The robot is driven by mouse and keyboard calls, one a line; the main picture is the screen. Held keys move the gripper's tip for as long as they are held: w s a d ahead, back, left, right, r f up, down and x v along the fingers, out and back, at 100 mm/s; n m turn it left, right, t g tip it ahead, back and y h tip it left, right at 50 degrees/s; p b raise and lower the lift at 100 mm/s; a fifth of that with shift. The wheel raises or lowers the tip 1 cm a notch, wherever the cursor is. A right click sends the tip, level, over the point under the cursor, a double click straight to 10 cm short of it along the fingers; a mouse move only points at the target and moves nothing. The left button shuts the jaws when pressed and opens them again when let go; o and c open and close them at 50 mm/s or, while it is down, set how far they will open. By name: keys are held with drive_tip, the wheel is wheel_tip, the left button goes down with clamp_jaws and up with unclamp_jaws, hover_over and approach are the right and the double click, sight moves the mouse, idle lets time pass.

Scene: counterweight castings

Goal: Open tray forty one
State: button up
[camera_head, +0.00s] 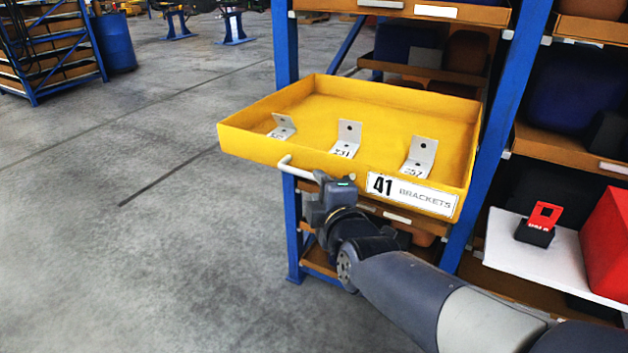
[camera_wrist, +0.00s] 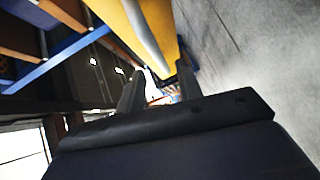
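The yellow tray (camera_head: 255,152), labelled "41 BRACKETS" (camera_head: 411,193), sticks well out from the blue rack. Three metal brackets (camera_head: 347,138) stand inside it, with numbered tags. A pale bar handle (camera_head: 298,169) runs along the tray's front; its right part is hidden behind my gripper (camera_head: 322,180). In the wrist view the handle (camera_wrist: 146,35) and yellow tray front (camera_wrist: 165,22) lie just beyond the fingertips. My gripper (camera_wrist: 160,84) shows its two dark fingers apart, with a clear gap between them. Contact with the handle cannot be told.
Blue rack posts (camera_head: 508,95) flank the tray, with brown shelves above and below. At right, a white shelf (camera_head: 505,245) holds a red and black item (camera_head: 539,222) and a red bin (camera_head: 610,245). Open grey floor (camera_head: 130,220) lies left; a blue barrel (camera_head: 114,43) stands far back.

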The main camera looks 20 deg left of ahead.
sight(313, 179)
drive_tip(key=shift+v, duration=2.45)
drive_tip(key=shift+w, duration=0.1)
drive_tip(key=x, duration=1)
drive_tip(key=shift+w+a, duration=0.2)
drive_tip(key=shift+w, duration=0.3)
drive_tip(key=shift+s, duration=0.1)
drive_tip(key=shift+f, duration=0.1)
